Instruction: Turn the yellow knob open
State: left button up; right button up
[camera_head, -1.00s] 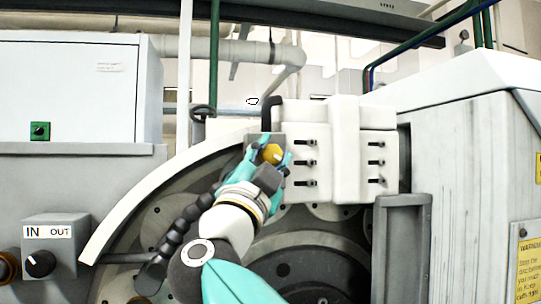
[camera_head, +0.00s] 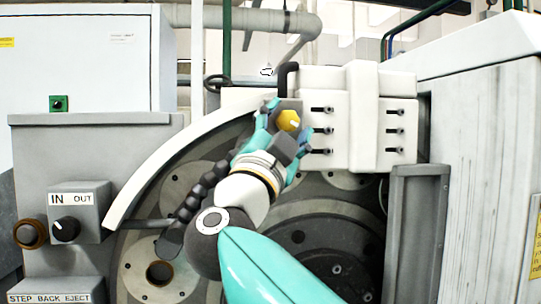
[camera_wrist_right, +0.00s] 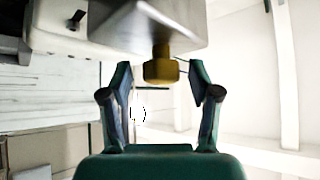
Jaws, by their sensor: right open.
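The yellow knob (camera_head: 289,121) sits on the front of a small grey box (camera_head: 290,104), left of the white block, in the head view. In the right wrist view the knob (camera_wrist_right: 161,68) hangs below a metal box on a short brass stem. My right gripper (camera_head: 288,124) is open at the knob, one finger on each side of it. In the wrist view, gaps show between the knob and both fingertips of the gripper (camera_wrist_right: 161,85). The left gripper does not show.
A white block with black bolts (camera_head: 365,120) stands right of the knob. A grey IN/OUT switch box (camera_head: 92,205) is at the lower left. A large round grinder face (camera_head: 310,240) lies behind my arm.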

jog(key=v, duration=1.1)
jog(key=shift+s+f, duration=0.1)
jog(key=shift+f, duration=0.05)
